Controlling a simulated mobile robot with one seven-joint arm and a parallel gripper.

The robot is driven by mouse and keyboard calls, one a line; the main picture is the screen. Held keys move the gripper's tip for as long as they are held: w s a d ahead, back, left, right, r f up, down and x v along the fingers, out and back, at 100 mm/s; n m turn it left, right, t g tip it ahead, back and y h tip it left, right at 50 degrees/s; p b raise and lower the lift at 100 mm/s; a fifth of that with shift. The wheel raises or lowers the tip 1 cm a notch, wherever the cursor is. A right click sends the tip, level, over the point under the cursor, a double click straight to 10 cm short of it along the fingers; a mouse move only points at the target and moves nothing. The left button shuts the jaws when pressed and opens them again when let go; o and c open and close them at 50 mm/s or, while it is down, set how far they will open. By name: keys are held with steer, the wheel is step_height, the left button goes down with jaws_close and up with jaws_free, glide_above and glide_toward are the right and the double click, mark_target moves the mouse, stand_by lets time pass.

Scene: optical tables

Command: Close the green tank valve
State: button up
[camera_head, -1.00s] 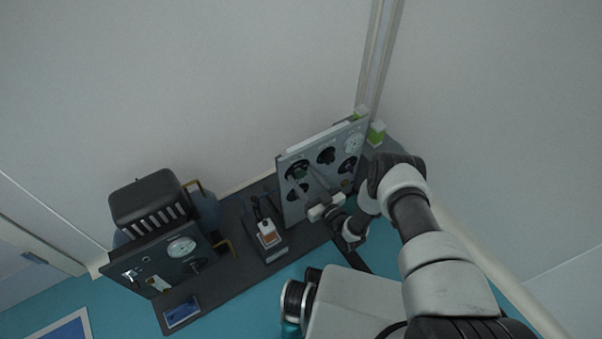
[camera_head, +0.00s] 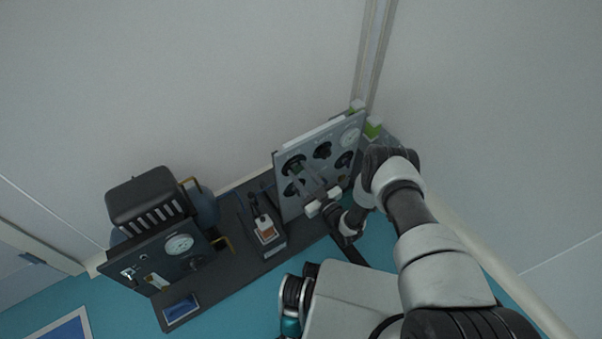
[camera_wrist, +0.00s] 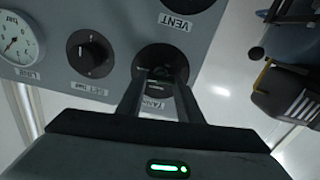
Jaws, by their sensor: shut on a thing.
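The tank valve (camera_wrist: 164,54) is a round dark knob with a dark green tint on the grey upright panel (camera_wrist: 112,18). A partly covered label, seemingly "TANK", is beside it in the wrist view. My gripper (camera_wrist: 158,78) has its two fingers on either side of the knob's middle grip, shut on it. The fingers cover part of the knob. The knob's exact turn angle is hard to tell.
A "VENT" knob (camera_wrist: 186,4), another dark knob (camera_wrist: 91,54) and a "LINE" gauge (camera_wrist: 16,40) are close by on the panel. A second panel with a gauge (camera_head: 179,244) and a boxy dark device (camera_head: 148,200) stand left on the dark bench.

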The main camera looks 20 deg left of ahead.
steer(key=n, duration=0.8)
steer(key=shift+s+a, duration=0.1)
steer(key=shift+f+n, duration=0.2)
steer(key=shift+n, duration=4.1)
steer(key=o, duration=1.1)
